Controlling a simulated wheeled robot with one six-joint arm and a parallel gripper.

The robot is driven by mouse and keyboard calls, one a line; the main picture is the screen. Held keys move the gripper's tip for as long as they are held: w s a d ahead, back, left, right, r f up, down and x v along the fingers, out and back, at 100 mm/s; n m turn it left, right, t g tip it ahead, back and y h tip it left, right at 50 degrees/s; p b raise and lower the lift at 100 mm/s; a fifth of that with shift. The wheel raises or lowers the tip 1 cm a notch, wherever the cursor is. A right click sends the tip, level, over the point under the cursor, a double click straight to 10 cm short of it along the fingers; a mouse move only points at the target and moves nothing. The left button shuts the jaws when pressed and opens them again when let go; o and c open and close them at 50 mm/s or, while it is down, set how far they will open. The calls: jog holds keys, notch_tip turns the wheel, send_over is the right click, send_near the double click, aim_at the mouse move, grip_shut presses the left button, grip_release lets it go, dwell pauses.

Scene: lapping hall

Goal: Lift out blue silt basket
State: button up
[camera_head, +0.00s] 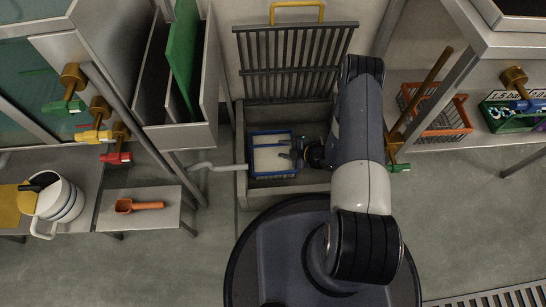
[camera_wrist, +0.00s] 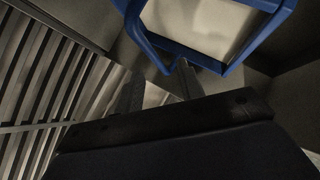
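The blue silt basket (camera_head: 251,157) sits inside a grey sunken pit, with pale contents within its blue rim. In the wrist view its blue frame (camera_wrist: 205,58) crosses the top, close ahead of my fingers. My gripper (camera_head: 287,152) reaches in low from the right, over the basket's right side. In the wrist view my gripper (camera_wrist: 160,85) shows two fingers apart with a gap between them. The right fingertip is close to a blue corner; I cannot tell whether they touch. Nothing is clearly held.
A slatted grate (camera_head: 297,62) with a yellow handle (camera_head: 297,8) leans behind the pit. A pale pipe (camera_head: 218,167) enters at the pit's left. A metal bin with a green board (camera_head: 184,55) stands left. An orange basket (camera_head: 437,112) stands right.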

jog(key=b+x, duration=0.1)
jog(key=x, duration=0.3)
jog(key=shift+w+a+b, duration=0.25)
jog(key=shift+w+b, duration=0.05)
jog(key=shift+b, duration=0.1)
grip_shut()
dwell(1.0)
